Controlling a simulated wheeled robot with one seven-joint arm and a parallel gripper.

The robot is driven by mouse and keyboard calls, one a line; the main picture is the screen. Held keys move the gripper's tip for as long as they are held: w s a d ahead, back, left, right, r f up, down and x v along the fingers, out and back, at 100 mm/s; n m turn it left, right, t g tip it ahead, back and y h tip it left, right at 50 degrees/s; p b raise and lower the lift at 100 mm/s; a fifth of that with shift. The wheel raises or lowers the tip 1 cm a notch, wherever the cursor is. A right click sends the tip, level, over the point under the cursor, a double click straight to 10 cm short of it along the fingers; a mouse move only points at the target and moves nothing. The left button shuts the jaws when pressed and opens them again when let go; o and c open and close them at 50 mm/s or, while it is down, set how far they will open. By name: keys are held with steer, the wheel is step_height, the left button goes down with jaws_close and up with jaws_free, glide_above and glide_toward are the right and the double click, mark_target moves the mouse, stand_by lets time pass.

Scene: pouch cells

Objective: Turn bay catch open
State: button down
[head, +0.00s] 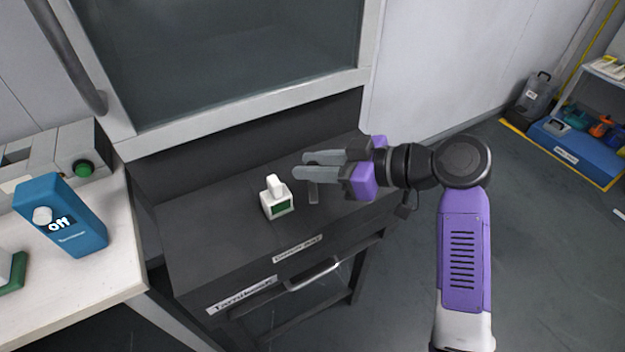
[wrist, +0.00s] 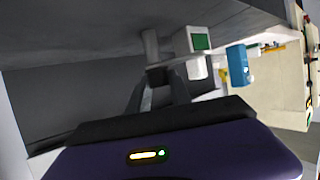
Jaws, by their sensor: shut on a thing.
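The bay catch (head: 313,192) is a small grey upright piece on the dark bench top, partly hidden by my fingers in the head view. In the wrist view its grey stem (wrist: 150,46) meets a dark block between my fingertips. My gripper (head: 305,164) reaches in from the right, fingers level, and is shut on the catch's dark end. The fingers also show in the wrist view (wrist: 160,85). How far the catch is turned, I cannot tell.
A white block with a green face (head: 277,203) stands close left of my fingertips. The dark bench (head: 210,240) has a drawer handle in front and a glass window (head: 220,50) behind. A blue "Off" device (head: 75,225) stands on the pale table at left.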

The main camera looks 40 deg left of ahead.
steer(key=n+g+b, duration=0.1)
steer(key=n+g+h+b, duration=0.1)
steer(key=g+b, duration=0.1)
steer(key=shift+f+n, duration=0.3)
steer(key=shift+n, duration=0.1)
steer(key=n+g+h+b, duration=0.1)
steer(key=n+g+b, duration=0.1)
steer(key=b, duration=0.1)
steer(key=shift+r+h, duration=0.15)
steer(key=shift+h, duration=0.25)
steer(key=shift+n+g+b, duration=0.5)
steer(key=shift+b, duration=0.05)
steer(key=c, duration=1.2)
jaws_free()
steer(key=shift+o, duration=0.2)
steer(key=shift+r, duration=0.1)
steer(key=v, duration=0.7)
steer(key=shift+w+d+r+p, duration=0.2)
steer(key=shift+d+p, duration=0.05)
steer(key=shift+p, duration=0.1)
